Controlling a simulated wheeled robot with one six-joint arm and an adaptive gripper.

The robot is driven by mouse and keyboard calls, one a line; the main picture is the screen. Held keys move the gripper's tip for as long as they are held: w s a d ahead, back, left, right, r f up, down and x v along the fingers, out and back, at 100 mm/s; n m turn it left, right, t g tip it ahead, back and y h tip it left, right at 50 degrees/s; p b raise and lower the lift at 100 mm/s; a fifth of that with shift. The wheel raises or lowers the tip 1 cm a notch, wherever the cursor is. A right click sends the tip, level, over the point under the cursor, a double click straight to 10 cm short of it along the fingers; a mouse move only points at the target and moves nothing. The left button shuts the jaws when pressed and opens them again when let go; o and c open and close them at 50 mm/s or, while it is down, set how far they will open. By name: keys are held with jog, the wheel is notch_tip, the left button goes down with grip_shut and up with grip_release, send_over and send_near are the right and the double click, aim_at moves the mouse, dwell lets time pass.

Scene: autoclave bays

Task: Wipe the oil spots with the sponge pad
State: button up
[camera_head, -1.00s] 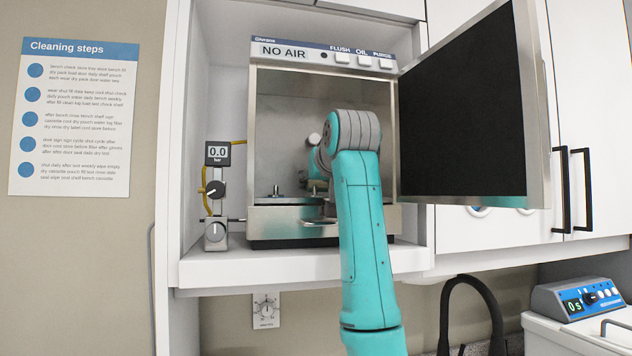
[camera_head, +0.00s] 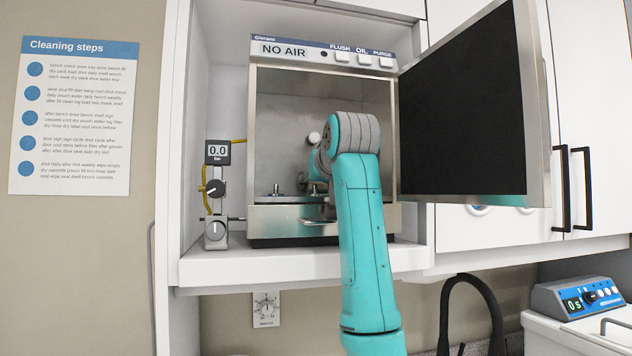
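My teal arm reaches up into the open machine chamber (camera_head: 285,110), whose display reads NO AIR. My gripper is behind the arm's wrist inside the chamber, so I cannot see its fingers or what they hold. The sponge pad is not visible. No oil spots can be made out on the visible chamber walls or floor. Small metal fittings (camera_head: 277,192) stand on the chamber floor left of my arm. A metal drawer (camera_head: 280,219) with a handle is below the chamber opening.
The machine's dark-panelled door (camera_head: 470,110) stands open to the right of my arm. A gauge reading 0.0 bar (camera_head: 217,152) with knobs and a yellow hose is at the left. The white shelf (camera_head: 290,265) has bare room in front. A blue timer unit (camera_head: 578,298) sits lower right.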

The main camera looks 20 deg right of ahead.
jog(key=shift+f, duration=0.1)
jog(key=o, duration=1.1)
jog(key=shift+r, duration=0.4)
jog(key=c, duration=1.2)
jog(key=shift+r, duration=0.2)
jog(key=shift+f, duration=0.3)
dwell(2.4)
